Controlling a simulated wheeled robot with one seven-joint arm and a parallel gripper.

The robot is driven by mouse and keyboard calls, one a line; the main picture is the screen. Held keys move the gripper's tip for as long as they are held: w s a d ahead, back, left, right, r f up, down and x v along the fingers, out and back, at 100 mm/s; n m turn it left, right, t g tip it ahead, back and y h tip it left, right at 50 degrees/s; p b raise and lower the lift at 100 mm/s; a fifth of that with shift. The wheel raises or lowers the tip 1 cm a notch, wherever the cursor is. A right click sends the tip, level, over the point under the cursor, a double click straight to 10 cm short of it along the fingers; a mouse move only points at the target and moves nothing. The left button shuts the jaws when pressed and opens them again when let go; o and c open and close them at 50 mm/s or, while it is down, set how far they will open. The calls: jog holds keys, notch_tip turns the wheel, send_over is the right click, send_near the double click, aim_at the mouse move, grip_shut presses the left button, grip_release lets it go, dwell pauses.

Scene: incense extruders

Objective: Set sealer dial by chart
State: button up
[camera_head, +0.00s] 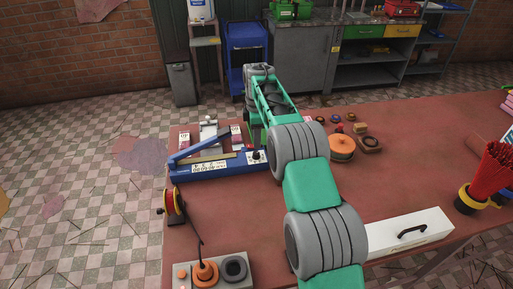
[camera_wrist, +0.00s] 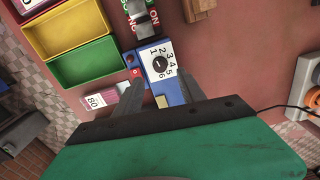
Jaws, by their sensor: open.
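A blue sealer (camera_head: 215,169) with a raised blue arm lies across the left part of the red table. A white label (camera_head: 209,167) on its front carries small print that I cannot read. At its right end is a white dial plate (camera_wrist: 171,58) marked 1 to 6 around a round black dial knob (camera_wrist: 160,64); the knob's exact setting is too small to tell. My gripper (camera_wrist: 160,78) is open, with one finger on each side of the dial's end of the sealer. I cannot tell whether the fingers touch it. In the head view my arm hides most of the gripper.
Yellow and green trays (camera_wrist: 62,32) are farther off. An orange round container (camera_head: 341,147) and a white drawer box (camera_head: 410,233) stand right of my arm.

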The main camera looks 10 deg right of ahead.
aim_at(256, 152)
notch_tip(256, 152, down, 7)
jog(key=shift+p, duration=0.8)
grip_shut()
